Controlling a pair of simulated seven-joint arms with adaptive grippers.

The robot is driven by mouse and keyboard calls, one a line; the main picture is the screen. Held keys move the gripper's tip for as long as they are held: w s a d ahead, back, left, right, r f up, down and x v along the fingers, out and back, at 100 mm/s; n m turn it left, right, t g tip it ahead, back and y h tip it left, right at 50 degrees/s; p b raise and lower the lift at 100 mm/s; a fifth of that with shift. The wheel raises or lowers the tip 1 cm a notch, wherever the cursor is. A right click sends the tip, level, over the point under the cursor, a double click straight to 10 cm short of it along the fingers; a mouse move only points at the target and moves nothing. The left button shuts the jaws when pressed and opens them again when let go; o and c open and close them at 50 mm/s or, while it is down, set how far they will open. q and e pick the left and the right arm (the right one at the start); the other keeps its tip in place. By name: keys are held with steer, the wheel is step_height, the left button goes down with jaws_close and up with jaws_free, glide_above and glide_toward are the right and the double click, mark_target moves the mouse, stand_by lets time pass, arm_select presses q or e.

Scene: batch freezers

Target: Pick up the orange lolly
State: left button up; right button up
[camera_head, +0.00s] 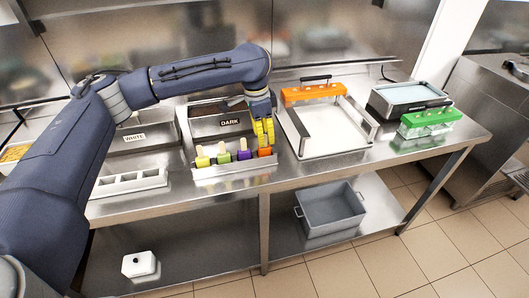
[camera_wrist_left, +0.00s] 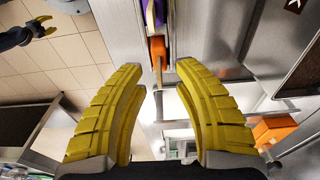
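The orange lolly (camera_head: 265,152) stands at the right end of a metal lolly rack (camera_head: 232,171) on the counter. Purple (camera_head: 243,155), green (camera_head: 224,158) and yellow (camera_head: 202,161) lollies stand to its left. My left gripper (camera_head: 264,138) points down right above the orange lolly, its yellow fingers close to its top. In the left wrist view its fingers (camera_wrist_left: 160,78) are spread apart, with the orange lolly (camera_wrist_left: 158,48) just beyond the gap. Whether they touch it I cannot tell. My right gripper (camera_wrist_left: 41,29) shows only in the left wrist view, small, fingers apart.
Tubs labelled DARK (camera_head: 222,124) and WHITE (camera_head: 134,138) stand behind the rack. A grey bin (camera_head: 331,210) sits on the lower shelf.

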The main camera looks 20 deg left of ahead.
mark_target(265, 148)
arm_select(q)
steer(key=shift+d+f, duration=0.15)
steer(key=shift+f, duration=1.25)
steer(key=shift+o, duration=0.4)
jaws_close()
